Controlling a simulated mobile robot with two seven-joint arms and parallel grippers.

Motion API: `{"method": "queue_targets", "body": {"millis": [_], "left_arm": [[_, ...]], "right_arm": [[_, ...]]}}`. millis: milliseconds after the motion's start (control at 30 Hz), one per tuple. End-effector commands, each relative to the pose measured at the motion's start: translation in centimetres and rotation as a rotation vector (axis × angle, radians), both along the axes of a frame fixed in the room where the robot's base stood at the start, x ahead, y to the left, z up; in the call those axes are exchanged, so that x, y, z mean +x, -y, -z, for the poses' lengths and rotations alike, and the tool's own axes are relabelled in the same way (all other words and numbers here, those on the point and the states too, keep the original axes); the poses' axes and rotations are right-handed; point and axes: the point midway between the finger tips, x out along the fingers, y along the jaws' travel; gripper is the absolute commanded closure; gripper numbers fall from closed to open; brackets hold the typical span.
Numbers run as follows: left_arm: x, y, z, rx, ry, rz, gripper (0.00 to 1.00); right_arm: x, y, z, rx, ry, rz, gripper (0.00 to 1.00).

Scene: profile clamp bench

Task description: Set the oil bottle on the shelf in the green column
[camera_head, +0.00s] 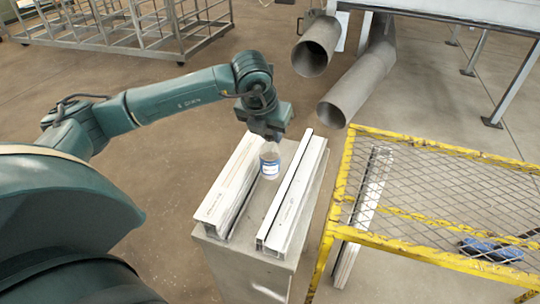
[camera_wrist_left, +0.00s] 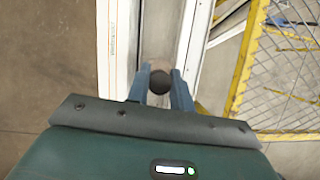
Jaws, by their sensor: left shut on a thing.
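The oil bottle (camera_head: 270,164), clear with a blue and white label, is upright between two white profiles on a grey bench. My left gripper (camera_head: 267,138) comes down on it from above and is shut on its top. In the left wrist view a dark round cap (camera_wrist_left: 160,82) sits between the two blue-grey fingers of this gripper (camera_wrist_left: 160,78). I cannot tell whether the bottle's base touches the bench. No shelf with a green column is in view. My right gripper is not in view.
The left profile (camera_head: 232,182) and right profile (camera_head: 293,195) lie along the grey bench (camera_head: 248,262), close on either side of the bottle. A yellow mesh-topped frame (camera_head: 440,148) stands close on the right. Large grey pipes (camera_head: 362,84) are behind. Floor at left is open.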

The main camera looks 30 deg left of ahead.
Motion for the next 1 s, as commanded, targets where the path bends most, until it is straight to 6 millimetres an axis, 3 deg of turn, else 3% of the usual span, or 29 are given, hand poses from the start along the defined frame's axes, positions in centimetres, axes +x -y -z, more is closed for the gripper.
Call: {"method": "queue_targets", "body": {"millis": [300,767,800,1000], "left_arm": [[0.0,0.0,4.6,0.000,-0.002,0.000,1.00],[0.0,0.0,5.5,-0.001,0.000,0.002,1.00],[0.0,0.0,5.4,-0.001,0.000,0.001,0.76],[0.0,0.0,5.4,0.000,-0.001,0.002,0.60]], "right_arm": [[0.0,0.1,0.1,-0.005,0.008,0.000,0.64],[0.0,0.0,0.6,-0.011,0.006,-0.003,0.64],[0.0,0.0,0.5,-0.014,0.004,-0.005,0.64],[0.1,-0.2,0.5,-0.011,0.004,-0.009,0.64]]}}
